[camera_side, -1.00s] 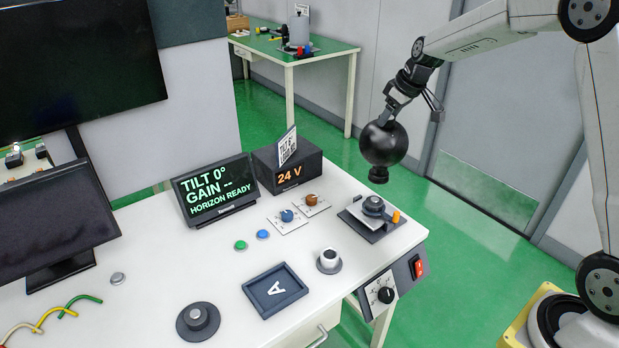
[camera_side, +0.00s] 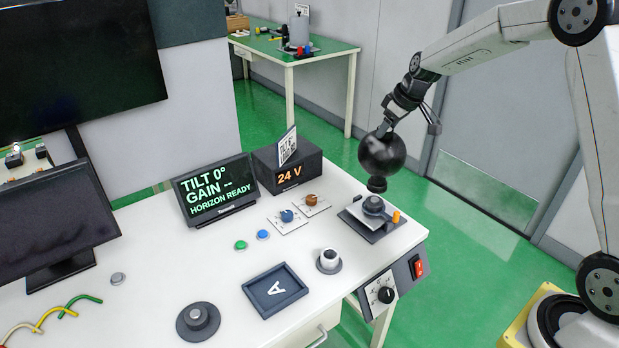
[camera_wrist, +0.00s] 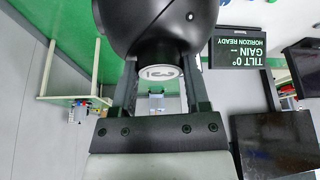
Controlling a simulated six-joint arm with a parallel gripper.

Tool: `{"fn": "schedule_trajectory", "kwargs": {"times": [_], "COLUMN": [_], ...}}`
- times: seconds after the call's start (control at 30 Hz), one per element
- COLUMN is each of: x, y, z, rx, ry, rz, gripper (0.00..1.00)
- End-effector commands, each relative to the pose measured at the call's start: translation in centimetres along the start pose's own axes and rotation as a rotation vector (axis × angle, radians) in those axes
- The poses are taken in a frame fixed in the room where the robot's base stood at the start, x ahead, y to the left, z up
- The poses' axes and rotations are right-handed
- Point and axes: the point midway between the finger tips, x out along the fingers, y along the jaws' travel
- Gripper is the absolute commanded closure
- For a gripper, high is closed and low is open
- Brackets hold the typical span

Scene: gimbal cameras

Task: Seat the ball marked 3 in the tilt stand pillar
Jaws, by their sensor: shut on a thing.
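The ball marked 3 is a black glossy camera ball (camera_side: 382,157) in the side view, with a short dark stem pointing down. My gripper (camera_side: 387,128) is shut on it from above. In the wrist view the ball (camera_wrist: 155,22) fills the top, and a white disc with the mark 3 (camera_wrist: 158,73) shows between the fingers of my gripper (camera_wrist: 160,82).
An orange knob (camera_side: 396,217) stands beside the pillar. A tray marked A (camera_side: 274,290), a white-topped post (camera_side: 329,258) and a dark round base (camera_side: 198,318) are on the white bench. A display (camera_side: 213,190) and a 24 V box (camera_side: 290,170) stand behind.

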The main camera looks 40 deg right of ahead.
Motion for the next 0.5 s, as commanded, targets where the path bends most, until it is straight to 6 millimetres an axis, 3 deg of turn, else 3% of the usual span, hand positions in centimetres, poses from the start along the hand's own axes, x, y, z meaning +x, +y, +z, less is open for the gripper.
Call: {"fn": "schedule_trajectory", "kwargs": {"times": [0.5], "x": [2.3], "y": [0.0], "z": [0.9], "rx": [0.000], "ry": [0.002], "rz": [0.001], "gripper": [1.00]}}
